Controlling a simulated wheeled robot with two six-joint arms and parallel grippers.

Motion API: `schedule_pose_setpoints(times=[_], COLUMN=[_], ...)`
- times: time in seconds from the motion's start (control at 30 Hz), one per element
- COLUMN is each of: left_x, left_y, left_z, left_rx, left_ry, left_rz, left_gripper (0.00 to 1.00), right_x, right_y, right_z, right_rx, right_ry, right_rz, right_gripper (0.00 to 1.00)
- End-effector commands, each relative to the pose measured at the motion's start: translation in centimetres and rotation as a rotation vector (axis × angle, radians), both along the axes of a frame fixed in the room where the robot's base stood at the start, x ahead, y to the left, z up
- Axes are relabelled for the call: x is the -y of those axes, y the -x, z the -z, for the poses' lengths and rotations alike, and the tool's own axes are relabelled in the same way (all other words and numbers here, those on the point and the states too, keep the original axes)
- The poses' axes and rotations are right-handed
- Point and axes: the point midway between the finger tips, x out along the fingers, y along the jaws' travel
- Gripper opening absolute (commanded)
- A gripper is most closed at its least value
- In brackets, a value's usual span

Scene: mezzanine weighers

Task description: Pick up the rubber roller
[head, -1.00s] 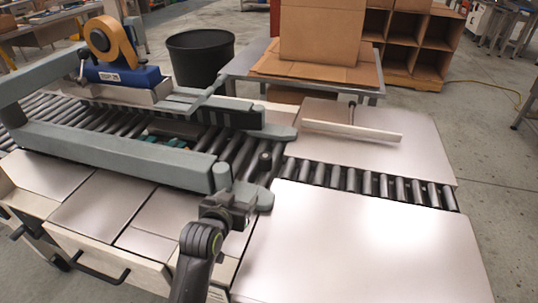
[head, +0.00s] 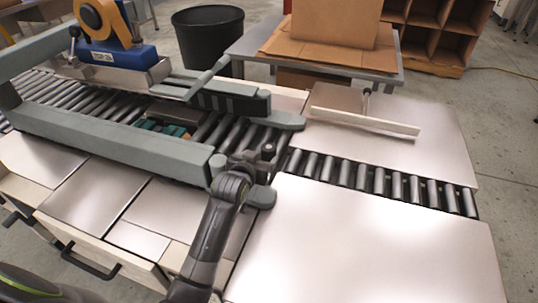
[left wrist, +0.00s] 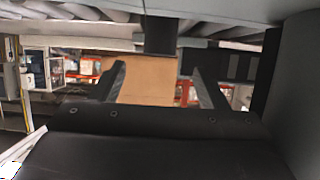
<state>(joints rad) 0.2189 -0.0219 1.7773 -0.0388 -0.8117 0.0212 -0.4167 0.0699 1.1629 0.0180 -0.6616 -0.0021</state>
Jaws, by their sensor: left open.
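No rubber roller stands out for certain. A small dark upright cylinder (head: 268,152) at the right end of the grey taping machine may be it; I cannot tell whether it is part of the machine. My left gripper (head: 250,163) is right beside this cylinder in the head view, low over the conveyor gap. In the left wrist view its two dark fingers (left wrist: 157,76) are apart, with nothing held between them. A dark block (left wrist: 160,36) shows above and between the fingertips there. My right gripper is in neither view.
The taping machine's grey rails (head: 110,138) flank the conveyor on the left. Conveyor rollers (head: 380,182) run right between pale panels. A pale bar (head: 365,122) lies on the far panel. The near panel (head: 370,240) is clear. A black bin (head: 208,45) and cardboard box (head: 335,20) stand behind.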

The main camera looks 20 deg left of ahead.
Motion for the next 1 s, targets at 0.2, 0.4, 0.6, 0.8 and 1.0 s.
schedule_pose_setpoints(times=[0.2, 0.4, 0.6, 0.8, 1.0], left_x=[0.1, 0.1, 0.2, 0.3, 0.3], left_y=[-2.8, -3.7, -5.6, -7.7, -8.4], left_z=[1.2, 1.5, 2.3, 3.2, 3.4], left_rx=[0.000, 0.000, 0.000, 0.000, 0.000], left_ry=[-0.001, 0.000, -0.001, -0.001, 0.000], left_rz=[0.000, -0.001, 0.000, 0.000, -0.001], left_gripper=[0.68, 0.68, 0.68, 0.68, 0.68], right_x=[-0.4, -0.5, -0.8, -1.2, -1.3], right_y=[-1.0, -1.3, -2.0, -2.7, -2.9], right_z=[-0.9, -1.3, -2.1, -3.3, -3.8], right_rx=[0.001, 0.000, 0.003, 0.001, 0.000], right_ry=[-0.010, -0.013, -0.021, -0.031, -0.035], right_rz=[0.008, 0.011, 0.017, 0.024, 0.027], right_gripper=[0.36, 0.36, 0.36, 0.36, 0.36])
